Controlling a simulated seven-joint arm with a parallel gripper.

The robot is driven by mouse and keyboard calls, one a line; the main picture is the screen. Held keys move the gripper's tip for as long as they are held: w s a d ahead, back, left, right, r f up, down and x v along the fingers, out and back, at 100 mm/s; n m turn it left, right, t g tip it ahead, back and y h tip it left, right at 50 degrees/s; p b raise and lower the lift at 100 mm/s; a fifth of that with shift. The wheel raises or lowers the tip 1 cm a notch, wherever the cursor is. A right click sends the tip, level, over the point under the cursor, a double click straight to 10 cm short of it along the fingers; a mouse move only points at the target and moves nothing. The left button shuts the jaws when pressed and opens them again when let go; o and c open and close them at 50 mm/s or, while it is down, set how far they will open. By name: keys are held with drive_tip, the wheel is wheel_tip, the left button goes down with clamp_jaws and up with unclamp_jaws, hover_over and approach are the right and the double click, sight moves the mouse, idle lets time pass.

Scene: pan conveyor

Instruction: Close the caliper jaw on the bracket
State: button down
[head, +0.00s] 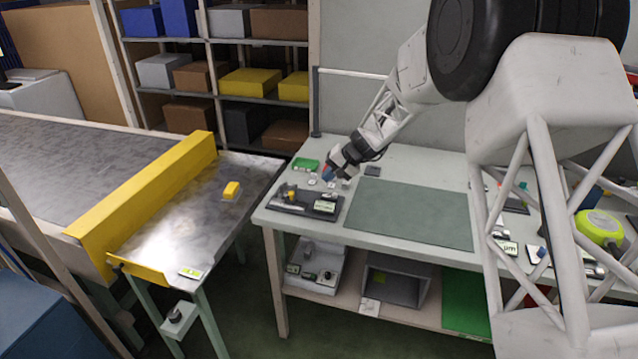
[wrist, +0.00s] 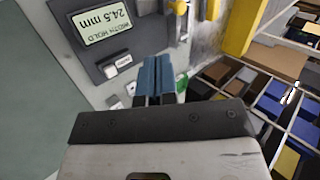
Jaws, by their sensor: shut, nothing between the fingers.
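The caliper station (head: 318,207) is a dark base with a small display at the table's left front. In the wrist view its dark plate (wrist: 90,67) carries a display (wrist: 105,22) reading "WIDTH HOLD 24.5 mm". A small yellow piece, apparently the bracket (head: 292,195), sits at the station's left end by grey metal parts; it also shows at the wrist view's top edge (wrist: 179,7). Whether the jaw touches it I cannot tell. My gripper (head: 328,173) is shut and empty behind the station; its blue fingers (wrist: 152,72) are together, apart from the bracket.
Another yellow part (head: 231,188) lies on the metal chute (head: 190,215) left of the table. A green mat (head: 410,212) lies bare to the right. Small items, including a green one (head: 305,164), lie near my gripper. A yellow rail (head: 150,195) borders the conveyor.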

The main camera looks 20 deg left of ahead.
drive_tip(key=shift+v, duration=0.85)
drive_tip(key=shift+d, duration=0.1)
idle(0.3)
drive_tip(key=s+d+r+t+h, duration=0.1)
drive_tip(key=s+d+r+h, duration=0.1)
drive_tip(key=s+d+r, duration=0.75)
drive_tip(key=s+d+r+t+h, duration=0.1)
drive_tip(key=s+d+r+h, duration=0.1)
drive_tip(key=s+d+r, duration=0.8)
drive_tip(key=s+d+f+h, duration=0.1)
drive_tip(key=s+d, duration=0.6)
drive_tip(key=s, duration=0.3)
drive_tip(key=s+d+f+m+t+h, duration=0.1)
drive_tip(key=s+d+h, duration=0.1)
drive_tip(key=s+d, duration=0.5)
drive_tip(key=s+d+f+m+t+h, duration=0.1)
drive_tip(key=s+d, duration=0.6)
drive_tip(key=s, duration=0.6)
drive_tip(key=shift+d, duration=0.2)
